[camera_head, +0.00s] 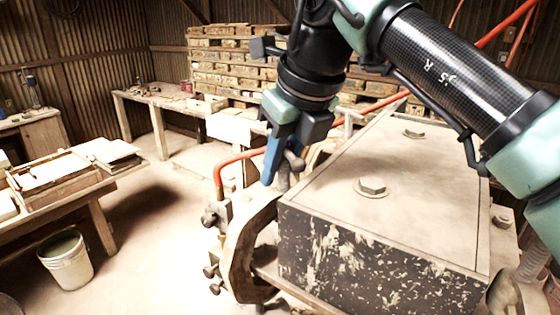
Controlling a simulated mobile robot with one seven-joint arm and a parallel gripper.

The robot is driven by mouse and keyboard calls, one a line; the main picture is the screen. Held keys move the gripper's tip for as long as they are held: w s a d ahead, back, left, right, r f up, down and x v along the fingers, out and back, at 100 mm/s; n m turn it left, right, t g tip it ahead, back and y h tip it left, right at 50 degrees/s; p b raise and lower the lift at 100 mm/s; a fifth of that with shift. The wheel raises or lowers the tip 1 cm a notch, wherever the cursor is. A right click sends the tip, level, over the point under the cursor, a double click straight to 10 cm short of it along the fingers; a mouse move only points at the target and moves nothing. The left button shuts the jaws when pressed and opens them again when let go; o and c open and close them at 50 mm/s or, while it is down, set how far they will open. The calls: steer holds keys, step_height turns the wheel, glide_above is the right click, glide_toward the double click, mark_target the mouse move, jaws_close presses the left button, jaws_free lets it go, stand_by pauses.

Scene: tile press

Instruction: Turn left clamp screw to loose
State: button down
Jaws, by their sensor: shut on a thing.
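My gripper (281,162) points down at the left end of the press, beside the dark, paint-worn block with the pale top plate (400,160). Its blue finger (272,158) stands on the left side of a grey metal screw (284,181), which appears to be the left clamp screw. A small rounded bar end (296,162) shows just right of the fingers. The gripper is shut on this screw. The fingers and gripper body hide most of its head, so I cannot tell how far it is turned.
A curved metal bracket (240,262) with several small knobs (211,217) stands left of the block. An orange-red tube (222,166) rises behind it. A hex bolt (372,186) sticks up from the plate. A white bucket (66,258) stands on the floor at left, with open floor between.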

steer(key=shift+s+f+n+g+p, duration=0.2)
steer(key=shift+f+n+g+p, duration=0.15)
steer(key=shift+n, duration=0.45)
steer(key=shift+s+a+n+g+y+p, duration=0.1)
steer(key=shift+n+g+y+p, duration=0.3)
steer(key=shift+n, duration=0.7)
steer(key=shift+s+a+n+g+y+p, duration=0.1)
steer(key=shift+n+g+y+p, duration=0.3)
steer(key=shift+n, duration=0.7)
stand_by(2.8)
steer(key=c, duration=1.1)
jaws_free()
steer(key=shift+o, duration=0.2)
steer(key=shift+w, duration=0.1)
steer(key=shift+r, duration=0.15)
steer(key=shift+d+r, duration=0.15)
steer(key=shift+r, duration=0.1)
steer(key=b+v, duration=0.2)
steer(key=v, duration=1)
steer(key=shift+s, duration=0.25)
steer(key=shift+r, duration=0.1)
